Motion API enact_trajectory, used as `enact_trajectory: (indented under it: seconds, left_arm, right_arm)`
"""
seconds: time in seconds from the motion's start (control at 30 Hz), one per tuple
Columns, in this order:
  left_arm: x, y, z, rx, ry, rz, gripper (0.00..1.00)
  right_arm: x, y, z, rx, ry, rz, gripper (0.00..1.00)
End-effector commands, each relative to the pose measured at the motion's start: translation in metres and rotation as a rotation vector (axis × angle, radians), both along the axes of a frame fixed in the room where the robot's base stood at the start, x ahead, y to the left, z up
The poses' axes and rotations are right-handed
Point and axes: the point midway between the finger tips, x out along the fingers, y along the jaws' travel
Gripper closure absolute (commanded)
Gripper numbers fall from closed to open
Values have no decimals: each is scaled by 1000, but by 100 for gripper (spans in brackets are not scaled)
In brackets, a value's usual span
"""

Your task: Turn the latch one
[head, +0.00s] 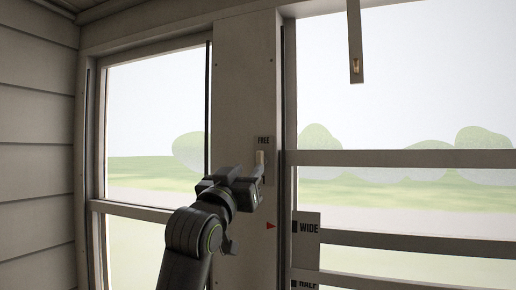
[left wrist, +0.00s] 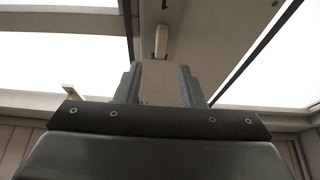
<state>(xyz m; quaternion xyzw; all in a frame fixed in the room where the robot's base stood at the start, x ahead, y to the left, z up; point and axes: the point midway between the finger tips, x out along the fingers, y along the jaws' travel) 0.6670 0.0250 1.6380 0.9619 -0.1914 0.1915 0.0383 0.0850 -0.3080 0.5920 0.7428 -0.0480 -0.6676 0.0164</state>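The latch (head: 260,158) is a small pale upright lever on the wide post between the two windows, just under a label reading FREE (head: 264,141). It also shows in the left wrist view (left wrist: 161,41), upright beyond the fingertips. My left gripper (head: 260,178) is just below the latch in the head view, its fingers partly hidden by its own body. In the left wrist view its two fingers (left wrist: 159,84) stand apart with only bare post between them. Whether it touches the latch I cannot tell. My right gripper is not in view.
Right of the post is a window sash with horizontal bars (head: 400,158). Plates reading WIDE (head: 308,227) and HALF (head: 305,283) sit at its left edge, beside a red arrow (head: 271,226). A strip (head: 355,40) hangs at the upper right. A siding wall (head: 35,150) is at left.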

Motion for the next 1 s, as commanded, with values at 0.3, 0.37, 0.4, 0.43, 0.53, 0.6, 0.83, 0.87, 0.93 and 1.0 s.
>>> enact_trajectory:
  seconds: [0.3, 0.37, 0.4, 0.43, 0.53, 0.6, 0.83, 0.87, 0.93, 1.0]
  left_arm:
    - [43, -18, 23, 1, 3, 0, 65]
    - [49, -20, 26, 1, 2, 0, 65]
    - [52, -22, 26, 1, 3, 0, 65]
    - [55, -23, 27, 1, 2, 0, 65]
    - [60, -25, 28, 1, 2, 0, 65]
    - [62, -26, 28, 0, 1, 0, 65]
    - [64, -26, 28, 0, 1, 0, 65]
    - [64, -26, 28, 0, 0, 0, 65]
    - [64, -26, 28, 0, 0, 0, 66]
    - [64, -26, 28, 0, 0, 0, 75]
  right_arm:
    - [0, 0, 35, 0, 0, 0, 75]
    - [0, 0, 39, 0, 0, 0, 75]
    - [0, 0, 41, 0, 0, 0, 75]
    - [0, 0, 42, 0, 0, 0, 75]
    - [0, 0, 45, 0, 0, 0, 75]
    - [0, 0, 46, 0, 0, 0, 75]
    - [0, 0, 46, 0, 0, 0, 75]
    - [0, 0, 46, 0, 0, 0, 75]
    - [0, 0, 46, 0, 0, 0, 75]
    - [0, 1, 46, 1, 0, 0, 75]
